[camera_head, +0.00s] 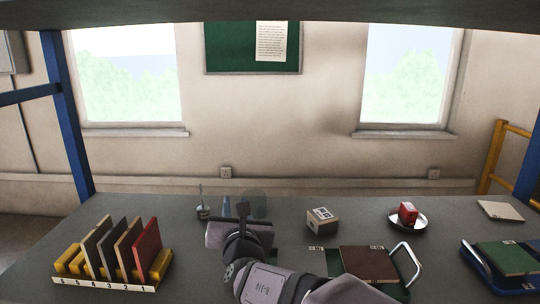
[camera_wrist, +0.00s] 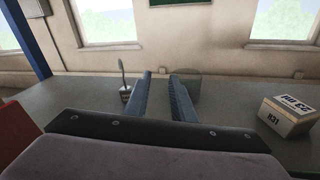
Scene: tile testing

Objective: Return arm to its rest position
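My arm reaches in from the bottom of the head view, over the table. My gripper (camera_head: 243,208) points away toward the back wall, above the middle of the table. In the wrist view its two blue ridged fingers (camera_wrist: 161,75) stand apart with a gap between them. Nothing is held in the gap; table and wall show through it. The gripper is open and touches nothing that I can see.
A yellow numbered rack (camera_head: 110,284) with several upright tiles stands left. A green tray (camera_head: 402,290) and blue tray (camera_head: 487,272) hold tiles at right.

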